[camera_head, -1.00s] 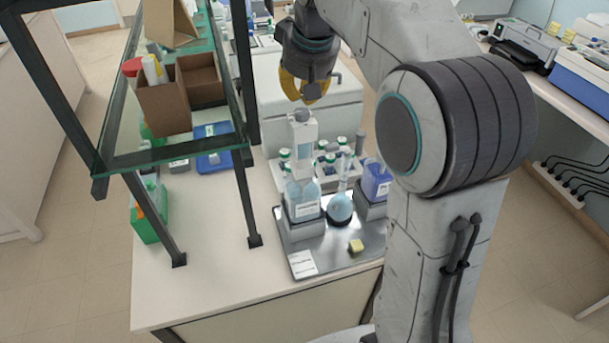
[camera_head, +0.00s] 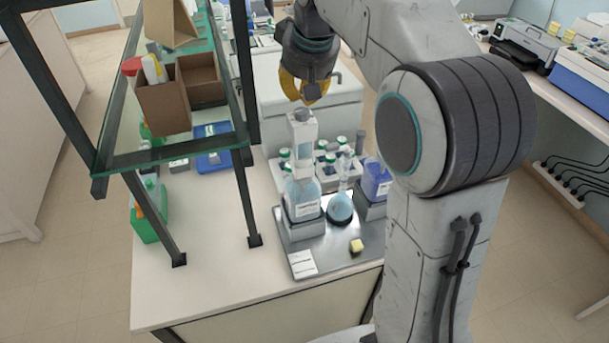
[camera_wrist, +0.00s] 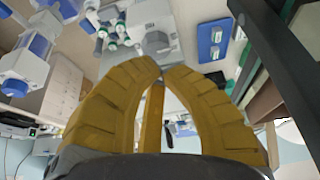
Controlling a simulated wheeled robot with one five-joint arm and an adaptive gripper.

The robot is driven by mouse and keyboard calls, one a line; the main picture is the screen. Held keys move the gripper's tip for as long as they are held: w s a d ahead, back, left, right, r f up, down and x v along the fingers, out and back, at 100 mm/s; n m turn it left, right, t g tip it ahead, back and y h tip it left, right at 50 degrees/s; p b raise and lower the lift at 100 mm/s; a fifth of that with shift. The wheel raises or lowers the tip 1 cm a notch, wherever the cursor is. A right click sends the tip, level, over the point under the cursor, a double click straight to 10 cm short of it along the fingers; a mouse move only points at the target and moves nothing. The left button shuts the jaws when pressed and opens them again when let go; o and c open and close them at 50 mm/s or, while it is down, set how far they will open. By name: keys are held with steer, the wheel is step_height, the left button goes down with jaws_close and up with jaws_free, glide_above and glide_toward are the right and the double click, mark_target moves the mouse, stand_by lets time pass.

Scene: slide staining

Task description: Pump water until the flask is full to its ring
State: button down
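The bottle-top pump (camera_head: 303,145), white with a grey knob (camera_head: 301,115), stands upright on a clear bottle (camera_head: 303,198) of pale blue liquid. The round flask (camera_head: 340,208) stands just right of the bottle and holds blue liquid in its bulb. Its neck is narrow; the ring and the exact level are too small to read. My gripper (camera_head: 304,98), with yellow fingers, points down just above the knob; I cannot tell if it touches.
The bottle and flask stand on a grey tray (camera_head: 330,250) with a yellow block (camera_head: 356,246) and a white card (camera_head: 302,263). A blue-filled bottle (camera_head: 377,180) is to the right. A dark-framed glass shelf (camera_head: 180,152) rises at left. The front-left bench is clear.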

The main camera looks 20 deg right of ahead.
mark_target(302, 112)
steer(key=shift+f, duration=0.3)
steer(key=shift+f+b, duration=1.5)
steer(key=shift+f, duration=0.25)
stand_by(0.4)
steer(key=shift+r+p, duration=2)
steer(key=shift+r, duration=0.15)
steer(key=shift+f, duration=0.25)
steer(key=shift+f+b, duration=1.65)
steer(key=shift+f, duration=0.15)
steer(key=shift+r+p, duration=1.95)
steer(key=shift+r, duration=0.1)
